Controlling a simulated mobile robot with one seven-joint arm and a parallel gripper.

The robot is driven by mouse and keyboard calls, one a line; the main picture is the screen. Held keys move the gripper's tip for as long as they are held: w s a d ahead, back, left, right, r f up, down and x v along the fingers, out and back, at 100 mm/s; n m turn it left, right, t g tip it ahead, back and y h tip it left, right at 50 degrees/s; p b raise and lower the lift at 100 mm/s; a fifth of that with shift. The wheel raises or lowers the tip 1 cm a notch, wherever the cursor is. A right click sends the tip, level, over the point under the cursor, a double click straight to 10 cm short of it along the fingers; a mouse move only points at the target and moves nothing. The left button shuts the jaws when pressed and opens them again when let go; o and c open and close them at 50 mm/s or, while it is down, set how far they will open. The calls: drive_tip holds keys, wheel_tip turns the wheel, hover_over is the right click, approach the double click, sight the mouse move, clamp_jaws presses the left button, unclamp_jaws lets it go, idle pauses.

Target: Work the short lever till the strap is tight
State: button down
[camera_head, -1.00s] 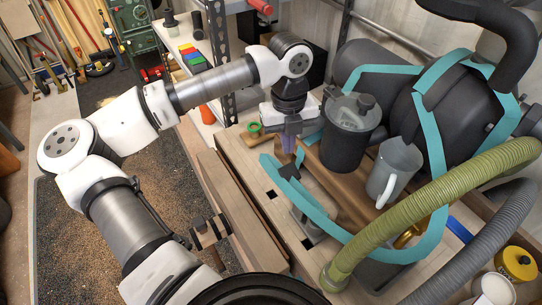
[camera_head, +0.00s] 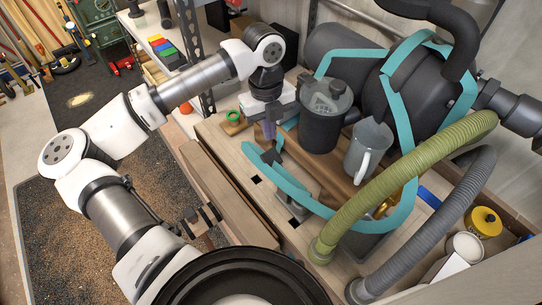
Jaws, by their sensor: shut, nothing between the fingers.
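A teal strap (camera_head: 318,203) runs in a loose curve over the workbench and up around a large dark cylinder (camera_head: 385,85). A small dark piece (camera_head: 272,157) sits on the strap near its left end; I cannot tell whether it is the short lever. My gripper (camera_head: 269,136) points down just above this piece, fingers shut with nothing between them. I cannot tell whether the fingertips touch it. A metal fitting (camera_head: 293,208) stands on the bench under the strap, partly hidden by it.
A dark lidded canister (camera_head: 322,118) stands close right of my gripper, with a grey jug (camera_head: 368,150) beside it. A green hose (camera_head: 400,180) and a grey hose (camera_head: 430,235) cross the right side. A green ring (camera_head: 233,115) lies left. The workbench (camera_head: 222,150) is bare at front left.

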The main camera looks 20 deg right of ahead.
sight(270, 154)
drive_tip(key=shift+s+f+b, duration=0.15)
drive_tip(key=shift+f+b, duration=0.35)
drive_tip(key=shift+f, duration=1.05)
drive_tip(key=shift+s+f+b, duration=0.15)
drive_tip(key=shift+f+b, duration=0.35)
drive_tip(key=shift+f, duration=1)
wheel_tip(270, 154, down, 4)
drive_tip(key=b, duration=0.4)
drive_tip(key=shift+r, duration=0.25)
drive_tip(key=shift+s+a+f+b, duration=0.1)
drive_tip(key=shift+s+f+b, duration=0.05)
drive_tip(key=shift+f+b, duration=0.4)
drive_tip(key=shift+r, duration=0.1)
